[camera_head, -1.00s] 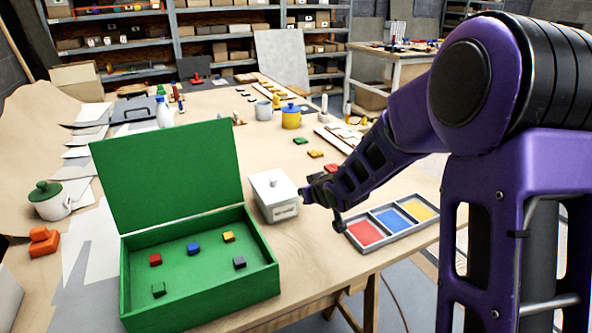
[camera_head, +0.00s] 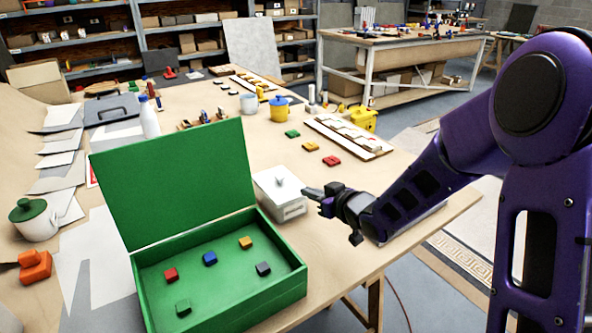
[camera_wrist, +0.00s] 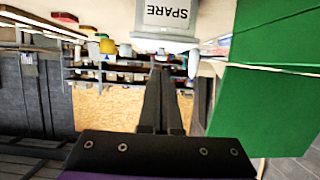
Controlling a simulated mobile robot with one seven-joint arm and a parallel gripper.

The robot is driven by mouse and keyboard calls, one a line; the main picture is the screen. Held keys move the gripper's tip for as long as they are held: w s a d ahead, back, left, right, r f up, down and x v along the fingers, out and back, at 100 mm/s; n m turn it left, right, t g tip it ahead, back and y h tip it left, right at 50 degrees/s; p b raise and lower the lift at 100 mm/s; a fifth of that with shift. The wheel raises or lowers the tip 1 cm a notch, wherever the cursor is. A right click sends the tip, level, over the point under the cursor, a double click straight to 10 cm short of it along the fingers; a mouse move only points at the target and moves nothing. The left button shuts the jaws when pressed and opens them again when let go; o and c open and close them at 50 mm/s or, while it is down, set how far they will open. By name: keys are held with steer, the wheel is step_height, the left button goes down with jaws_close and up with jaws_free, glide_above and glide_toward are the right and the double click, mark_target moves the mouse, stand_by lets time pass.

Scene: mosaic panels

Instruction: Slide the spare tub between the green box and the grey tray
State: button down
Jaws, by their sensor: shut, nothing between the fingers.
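The spare tub (camera_head: 280,196) is white and lidded, and stands upright on the table just beyond the green box's right rear corner. Its SPARE label (camera_wrist: 168,14) shows at the top of the wrist view. The green box (camera_head: 228,300) stands open with its lid raised; it also fills the right of the wrist view (camera_wrist: 262,105). My gripper (camera_head: 308,191) is shut and empty, its tips close to the tub's right side; I cannot tell whether they touch. In the wrist view the fingers (camera_wrist: 160,75) lie together. My arm hides nearly all of the grey tray.
Several small coloured blocks lie in the green box. A red block (camera_head: 331,160) and a long white-topped board (camera_head: 348,137) lie behind my gripper. The table's front right edge runs below my arm.

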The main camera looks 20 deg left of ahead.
glide_toward(279, 174)
steer(key=w+a, duration=0.3)
steer(key=a, duration=0.1)
steer(key=shift+w+a+f+p, duration=0.2)
steer(key=shift+w+a+p, duration=0.15)
steer(key=shift+w+a+f+b, duration=0.15)
steer(key=shift+f+b, duration=0.1)
steer(key=shift+f, duration=0.15)
steer(key=shift+w+a+f+b, duration=0.1)
steer(key=shift+f+b, duration=0.1)
steer(key=shift+f, duration=0.2)
steer(key=shift+s+d+f, duration=0.15)
steer(key=shift+d, duration=0.05)
